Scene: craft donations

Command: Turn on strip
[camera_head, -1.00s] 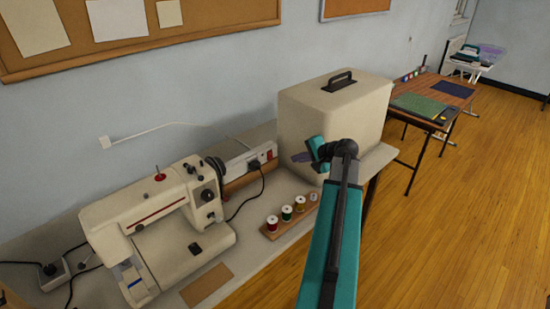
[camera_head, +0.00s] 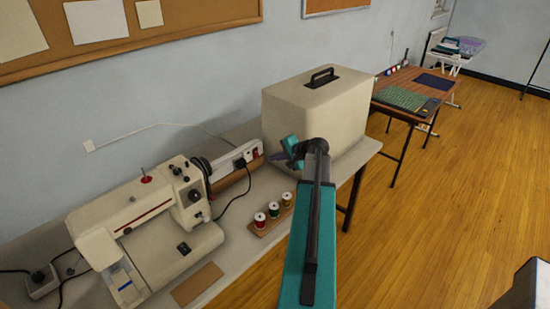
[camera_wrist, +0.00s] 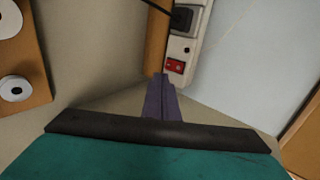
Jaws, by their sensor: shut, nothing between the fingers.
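In the head view the gripper (camera_head: 278,157) is just right of the strip's end, partly hidden by my arm.
A large beige case (camera_head: 315,110) stands close behind and right of my gripper. A cream sewing machine (camera_head: 150,225) is on the left. A wooden rack (camera_head: 262,228) with thread spools lies in front of the strip. A black cord hangs from the plug.

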